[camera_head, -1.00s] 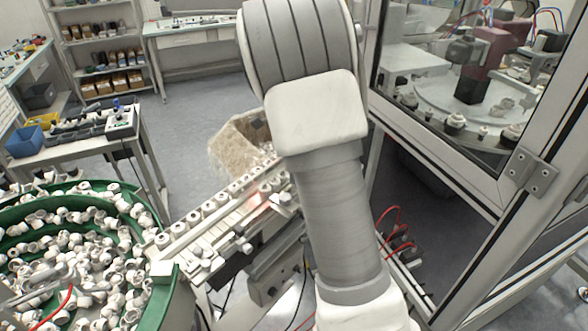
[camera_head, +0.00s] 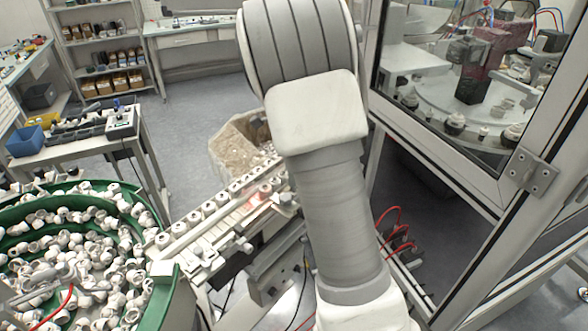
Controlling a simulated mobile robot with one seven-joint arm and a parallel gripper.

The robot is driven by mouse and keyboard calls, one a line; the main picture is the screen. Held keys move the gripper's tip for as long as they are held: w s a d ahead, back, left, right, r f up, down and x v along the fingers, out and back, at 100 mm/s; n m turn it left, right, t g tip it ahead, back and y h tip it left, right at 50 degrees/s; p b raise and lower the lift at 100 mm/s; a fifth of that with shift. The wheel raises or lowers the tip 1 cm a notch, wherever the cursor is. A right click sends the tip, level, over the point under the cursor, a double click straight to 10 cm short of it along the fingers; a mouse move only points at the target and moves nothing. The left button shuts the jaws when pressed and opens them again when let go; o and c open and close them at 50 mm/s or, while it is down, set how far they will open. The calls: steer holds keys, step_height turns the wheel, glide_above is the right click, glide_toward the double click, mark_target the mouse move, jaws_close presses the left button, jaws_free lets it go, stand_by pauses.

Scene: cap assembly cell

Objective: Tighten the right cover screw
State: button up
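I cannot make out the right cover screw or its cover in the head view. My own arm fills the middle of the picture and hides part of the feed rail (camera_head: 215,228). The rail carries a row of white caps and has a reddish glow near its upper end. My gripper is not visible, so its position relative to the screw cannot be seen.
A green bowl feeder (camera_head: 165,300) full of white caps stands at lower left. A framed glass enclosure (camera_head: 455,165) with a rotary table is on the right. Red hoses (camera_head: 392,225) hang below it. A trolley (camera_head: 85,140) and open floor lie at upper left.

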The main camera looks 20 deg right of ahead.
step_height(320, 180, up, 17)
steer(key=shift+r, duration=0.2)
stand_by(0.6)
